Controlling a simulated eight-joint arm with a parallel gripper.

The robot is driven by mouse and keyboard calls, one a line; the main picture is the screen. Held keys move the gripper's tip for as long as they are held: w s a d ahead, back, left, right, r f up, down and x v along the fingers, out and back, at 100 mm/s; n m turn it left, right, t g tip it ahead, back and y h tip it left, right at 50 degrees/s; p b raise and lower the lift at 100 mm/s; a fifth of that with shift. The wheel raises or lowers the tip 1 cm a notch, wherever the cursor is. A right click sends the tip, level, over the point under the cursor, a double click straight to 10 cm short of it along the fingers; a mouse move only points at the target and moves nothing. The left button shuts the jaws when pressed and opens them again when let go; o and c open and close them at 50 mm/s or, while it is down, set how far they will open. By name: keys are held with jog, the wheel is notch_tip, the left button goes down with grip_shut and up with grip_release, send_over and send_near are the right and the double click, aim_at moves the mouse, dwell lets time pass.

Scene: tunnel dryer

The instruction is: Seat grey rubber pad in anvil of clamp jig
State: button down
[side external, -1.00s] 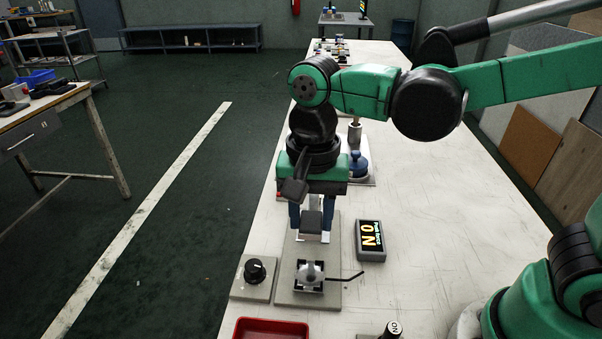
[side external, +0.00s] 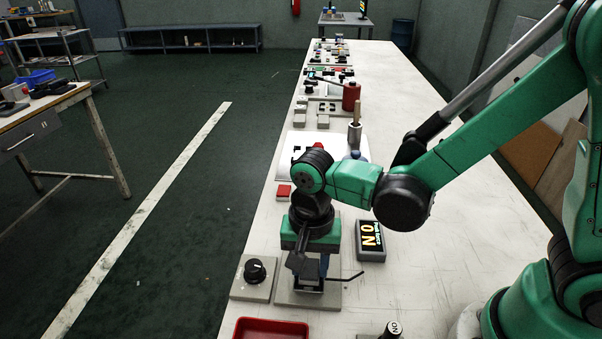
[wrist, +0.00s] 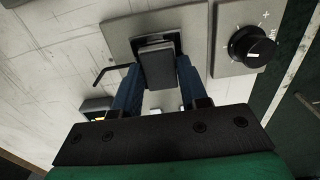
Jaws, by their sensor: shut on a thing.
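The clamp jig's grey base plate (side external: 290,298) lies near the front of the long bench. Its thin dark lever (side external: 348,277) sticks out to the right. The base plate (wrist: 118,28) and lever (wrist: 103,76) also show in the wrist view. My gripper (side external: 309,277) is low over the jig and hides most of it, including the anvil. In the wrist view, my gripper's blue fingers (wrist: 157,80) are shut on the dark grey rubber pad (wrist: 157,65). I cannot tell whether the pad touches the anvil.
A black knob on a grey plate (side external: 255,271) stands just left of the jig. A lit display box (side external: 370,240) is at its right, behind. A red tray (side external: 271,329) is at the front edge.

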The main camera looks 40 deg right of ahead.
aim_at(310, 268)
jog(key=shift+f, duration=0.1)
jog(key=shift+c, duration=2.3)
grip_release()
notch_tip(310, 268, up, 12)
jog(key=d+n+t, duration=0.7)
jog(key=d+n, duration=0.2)
jog(key=d, duration=0.2)
jog(key=shift+s+f, duration=0.15)
jog(key=shift+f, duration=0.3)
jog(key=shift+a, duration=0.1)
